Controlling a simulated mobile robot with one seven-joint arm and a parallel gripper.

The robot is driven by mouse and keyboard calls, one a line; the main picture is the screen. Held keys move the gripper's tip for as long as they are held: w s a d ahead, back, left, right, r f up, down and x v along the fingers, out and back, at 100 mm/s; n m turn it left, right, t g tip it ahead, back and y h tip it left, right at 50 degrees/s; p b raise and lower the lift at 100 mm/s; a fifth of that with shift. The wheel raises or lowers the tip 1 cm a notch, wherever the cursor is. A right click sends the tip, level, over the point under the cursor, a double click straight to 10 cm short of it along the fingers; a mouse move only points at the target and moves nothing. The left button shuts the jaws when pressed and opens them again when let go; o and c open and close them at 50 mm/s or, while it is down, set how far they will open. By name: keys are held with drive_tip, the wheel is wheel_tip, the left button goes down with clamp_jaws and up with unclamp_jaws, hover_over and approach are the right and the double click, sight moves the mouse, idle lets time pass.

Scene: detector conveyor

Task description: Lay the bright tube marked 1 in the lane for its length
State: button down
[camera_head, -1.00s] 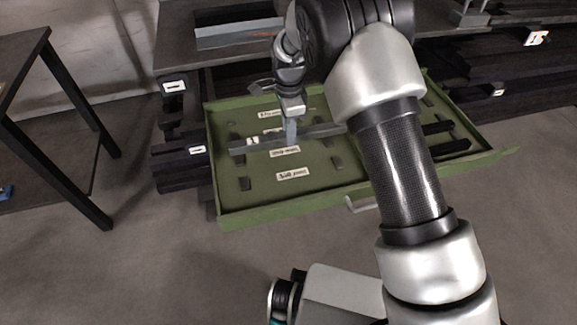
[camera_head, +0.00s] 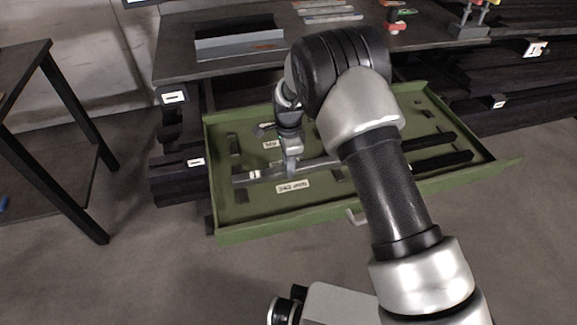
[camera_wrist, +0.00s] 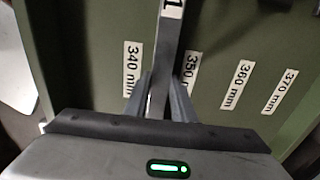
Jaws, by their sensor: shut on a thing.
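The tube marked 1 (camera_head: 243,178) is a slim grey bar with a white tag near its left end. It lies roughly level across the left part of the open green drawer (camera_head: 224,215). My gripper (camera_head: 291,168) is shut on the tube, and the arm hides its right end. In the wrist view the tube (camera_wrist: 167,48), marked 1, runs between the fingers (camera_wrist: 162,105). The 340 mm label (camera_wrist: 132,68) is left of it and the 350 mm label (camera_wrist: 190,68) just right. I cannot tell if the tube touches the drawer floor.
Further right are the 360 mm label (camera_wrist: 238,84) and 370 mm label (camera_wrist: 280,91). Small dark blocks stand on the drawer floor. Two dark bars (camera_head: 441,161) lie at the drawer's right. A grey tray (camera_head: 240,46) sits on the bench behind. A dark table stands left.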

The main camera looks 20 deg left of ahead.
drive_tip(key=shift+f, duration=0.1)
drive_tip(key=c, duration=1.5)
unclamp_jaws()
wheel_tip(320, 180, up, 12)
drive_tip(key=p, duration=0.2)
drive_tip(key=shift+p, duration=0.4)
drive_tip(key=shift+d+r, duration=0.1)
drive_tip(key=shift+r, duration=0.1)
